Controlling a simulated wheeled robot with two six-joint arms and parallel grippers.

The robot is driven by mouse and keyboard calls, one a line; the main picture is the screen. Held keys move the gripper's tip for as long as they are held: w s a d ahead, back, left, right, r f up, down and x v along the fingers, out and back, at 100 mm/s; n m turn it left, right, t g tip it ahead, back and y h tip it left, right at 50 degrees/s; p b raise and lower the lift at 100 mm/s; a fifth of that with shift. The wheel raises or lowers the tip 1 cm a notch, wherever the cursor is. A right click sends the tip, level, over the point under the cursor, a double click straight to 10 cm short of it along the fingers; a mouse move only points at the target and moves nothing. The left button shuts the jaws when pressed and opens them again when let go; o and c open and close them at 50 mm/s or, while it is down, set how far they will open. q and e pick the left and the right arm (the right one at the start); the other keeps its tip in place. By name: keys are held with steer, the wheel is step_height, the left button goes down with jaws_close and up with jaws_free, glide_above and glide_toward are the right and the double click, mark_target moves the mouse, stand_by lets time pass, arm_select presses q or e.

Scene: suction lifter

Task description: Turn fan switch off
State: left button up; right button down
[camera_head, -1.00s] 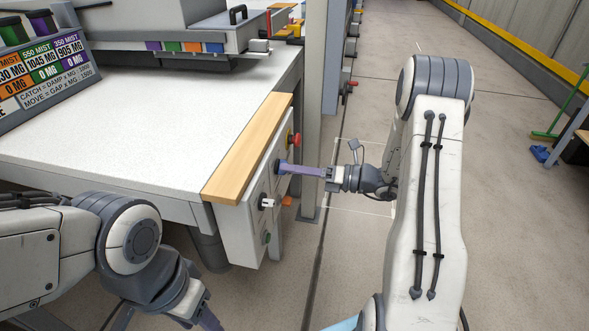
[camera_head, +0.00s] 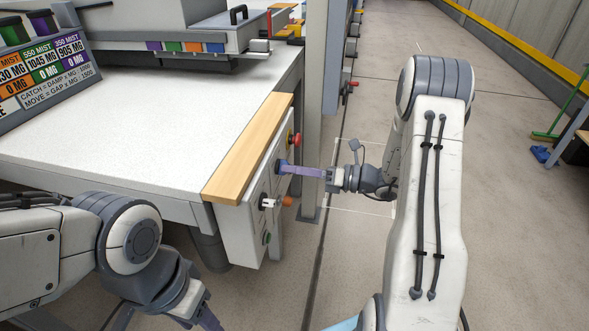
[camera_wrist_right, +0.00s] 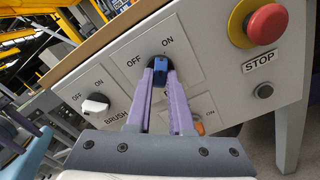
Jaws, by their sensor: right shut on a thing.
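A dark blue rotary knob (camera_wrist_right: 160,68) sits on the light control panel, between the words OFF and ON. My right gripper (camera_wrist_right: 161,72) has its purple fingers on both sides of it and is shut on it. The label below this knob is mostly hidden by the fingers, so I cannot read its name. In the head view the right gripper (camera_head: 284,168) reaches the panel (camera_head: 240,226) from the right. My left gripper (camera_head: 208,320) is low at the left, partly cut off by the bottom edge, away from the panel.
A white knob (camera_wrist_right: 95,104) marked BRUSH is left of the held knob. An orange switch (camera_wrist_right: 200,128) is below right, partly behind a finger. A red STOP button (camera_wrist_right: 267,23) is at the upper right. A wooden strip (camera_head: 250,146) tops the panel; open floor lies right.

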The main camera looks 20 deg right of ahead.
steer(key=shift+f+n+b, duration=0.1)
steer(key=shift+n+b, duration=3.85)
steer(key=shift+n, duration=4.05)
steer(key=c, duration=0.8)
jaws_free()
steer(key=shift+d, duration=0.1)
steer(key=v, duration=1)
steer(key=shift+s+d+p, duration=0.2)
steer(key=shift+p, duration=0.1)
